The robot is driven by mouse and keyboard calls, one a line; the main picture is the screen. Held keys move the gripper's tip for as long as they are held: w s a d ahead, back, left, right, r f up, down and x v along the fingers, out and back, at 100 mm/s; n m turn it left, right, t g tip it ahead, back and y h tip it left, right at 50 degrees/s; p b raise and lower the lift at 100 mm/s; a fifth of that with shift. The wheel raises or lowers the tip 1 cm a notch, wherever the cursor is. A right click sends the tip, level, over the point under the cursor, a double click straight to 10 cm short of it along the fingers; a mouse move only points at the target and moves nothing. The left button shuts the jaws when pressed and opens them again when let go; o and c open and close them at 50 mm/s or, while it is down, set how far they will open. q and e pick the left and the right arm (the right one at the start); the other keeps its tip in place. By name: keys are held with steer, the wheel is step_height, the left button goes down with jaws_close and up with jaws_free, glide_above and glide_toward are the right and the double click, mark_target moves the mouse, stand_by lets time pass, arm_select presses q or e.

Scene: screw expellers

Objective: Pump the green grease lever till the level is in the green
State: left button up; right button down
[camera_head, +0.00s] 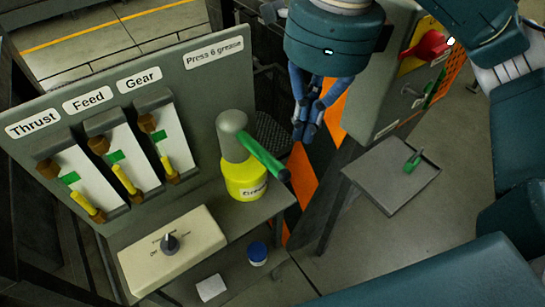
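The green grease lever (262,157) sticks out from the grey-topped yellow grease pump (244,180) and slopes down to the right. Three gauges stand on the panel: Thrust (70,178), Feed (116,157) and Gear (159,136). My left gripper is not in view.
A cream box with a dark knob (172,243) sits in front of the panel (215,95). A blue-lidded jar (258,253) and a white item (211,288) lie below. A grey tray (380,182) with a small green handle and a cabinet with a red switch (430,45) stand right.

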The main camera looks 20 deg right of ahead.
step_height(320, 180, up, 2)
steer(key=shift+s+d+r, duration=0.1)
steer(key=shift+d, duration=0.05)
stand_by(0.9)
